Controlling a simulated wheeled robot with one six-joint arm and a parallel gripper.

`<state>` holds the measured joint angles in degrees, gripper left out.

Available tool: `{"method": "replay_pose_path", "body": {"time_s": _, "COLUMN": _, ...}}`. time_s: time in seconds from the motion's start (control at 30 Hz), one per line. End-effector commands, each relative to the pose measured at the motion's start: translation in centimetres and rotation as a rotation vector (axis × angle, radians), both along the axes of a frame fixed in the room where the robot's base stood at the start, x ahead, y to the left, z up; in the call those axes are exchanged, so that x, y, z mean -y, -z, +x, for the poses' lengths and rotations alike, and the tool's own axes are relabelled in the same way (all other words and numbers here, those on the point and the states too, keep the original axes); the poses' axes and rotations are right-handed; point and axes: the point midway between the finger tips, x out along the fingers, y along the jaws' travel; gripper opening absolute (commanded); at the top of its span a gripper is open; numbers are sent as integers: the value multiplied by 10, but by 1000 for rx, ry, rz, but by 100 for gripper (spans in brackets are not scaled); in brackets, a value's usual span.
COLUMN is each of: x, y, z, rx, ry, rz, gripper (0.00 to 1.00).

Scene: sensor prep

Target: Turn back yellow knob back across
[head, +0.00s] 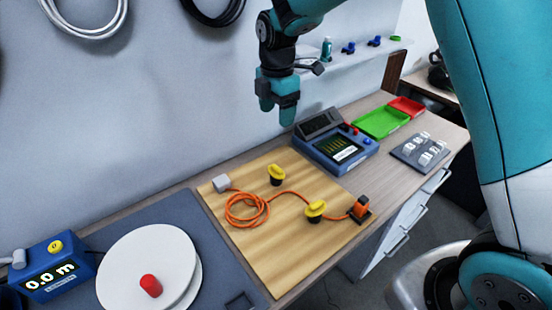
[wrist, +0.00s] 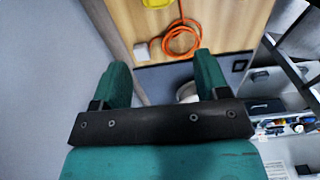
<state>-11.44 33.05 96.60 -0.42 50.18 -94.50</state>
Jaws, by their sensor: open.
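The back yellow knob (head: 276,172) stands on a black base on the wooden board, on the wall side, right of the orange cable coil. A second yellow knob (head: 315,209) stands nearer the front edge. My gripper (head: 277,112) hangs above and behind the board, apart from both knobs. In the wrist view my gripper (wrist: 161,66) has its fingers spread with nothing between them. A yellow knob (wrist: 157,4), apparently the back one, is cut off at the top edge there. The exact angle of its grip is hard to tell.
A blue instrument (head: 336,146) stands to the right, with green (head: 380,122) and red trays beyond. A white disc (head: 125,265) is at left. A shelf (head: 345,57) is on the wall.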

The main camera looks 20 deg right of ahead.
Motion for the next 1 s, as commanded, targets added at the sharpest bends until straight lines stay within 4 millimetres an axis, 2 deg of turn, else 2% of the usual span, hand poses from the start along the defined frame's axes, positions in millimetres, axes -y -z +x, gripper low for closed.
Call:
{"method": "replay_pose_path", "body": {"time_s": 0.17, "x": 0, "y": 17, "z": 4, "rx": -6, "ry": -32, "rz": -7, "gripper": 68}}
{"method": "replay_pose_path", "body": {"time_s": 0.27, "x": 0, "y": 35, "z": 3, "rx": -8, "ry": -32, "rz": -8, "gripper": 68}}
{"method": "replay_pose_path", "body": {"time_s": 0.6, "x": 0, "y": 112, "z": 3, "rx": -7, "ry": -31, "rz": -6, "gripper": 68}}
{"method": "replay_pose_path", "body": {"time_s": 0.8, "x": 0, "y": 151, "z": 3, "rx": -5, "ry": -31, "rz": -6, "gripper": 68}}
{"method": "replay_pose_path", "body": {"time_s": 1.0, "x": 0, "y": 172, "z": 4, "rx": -3, "ry": -30, "rz": -5, "gripper": 68}}
